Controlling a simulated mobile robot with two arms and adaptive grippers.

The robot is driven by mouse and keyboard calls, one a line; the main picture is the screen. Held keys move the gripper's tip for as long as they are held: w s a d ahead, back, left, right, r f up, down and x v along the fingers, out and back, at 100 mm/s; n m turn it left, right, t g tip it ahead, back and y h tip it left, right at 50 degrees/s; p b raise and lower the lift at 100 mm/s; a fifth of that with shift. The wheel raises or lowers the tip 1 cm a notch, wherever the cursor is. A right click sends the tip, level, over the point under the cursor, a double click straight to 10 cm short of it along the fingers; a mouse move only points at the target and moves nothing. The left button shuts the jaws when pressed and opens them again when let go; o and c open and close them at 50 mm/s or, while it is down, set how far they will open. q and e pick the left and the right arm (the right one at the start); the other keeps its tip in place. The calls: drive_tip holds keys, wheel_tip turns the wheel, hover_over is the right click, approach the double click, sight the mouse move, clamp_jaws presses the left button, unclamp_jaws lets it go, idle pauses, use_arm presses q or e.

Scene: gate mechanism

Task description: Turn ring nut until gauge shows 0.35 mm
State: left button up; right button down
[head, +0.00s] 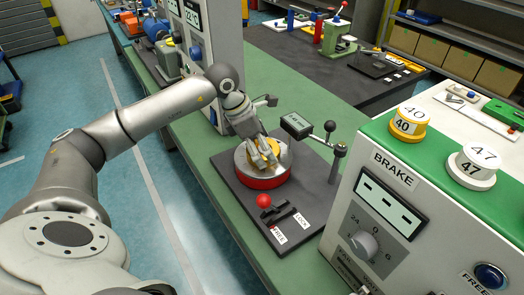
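A round fixture (263,182) with a red lower band and a silver top stands on a dark plate on the green bench. A yellow part, apparently the ring nut (274,149), shows on top, partly hidden by my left gripper. My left gripper (261,160) comes down over the yellow part with its fingers at it. I cannot tell whether they are closed on it. The gauge (297,124), a small box with a greenish display, stands just behind; its reading is too small to make out. My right gripper is not in view.
A red-knobbed lever (264,201) stands by FREE and LOCK labels at the plate's front. A black-knobbed post (336,151) stands right of the gauge. The BRAKE box (392,205) with numbered yellow and white knobs is close at right. An instrument cabinet (194,38) stands behind my arm.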

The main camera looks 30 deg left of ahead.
use_arm(q)
drive_tip(key=m+g+h+b, duration=0.1)
drive_tip(key=m, duration=0.2)
drive_tip(key=shift+w+m, duration=0.1)
drive_tip(key=shift+m, duration=0.2)
drive_tip(key=shift+m+g+h+b, duration=0.3)
drive_tip(key=shift+m+g+b, duration=0.45)
drive_tip(key=shift+m, duration=1.25)
drive_tip(key=o, duration=1)
drive_tip(key=shift+c, duration=0.2)
drive_tip(key=v, duration=1.2)
drive_tip(key=shift+w+r, duration=0.1)
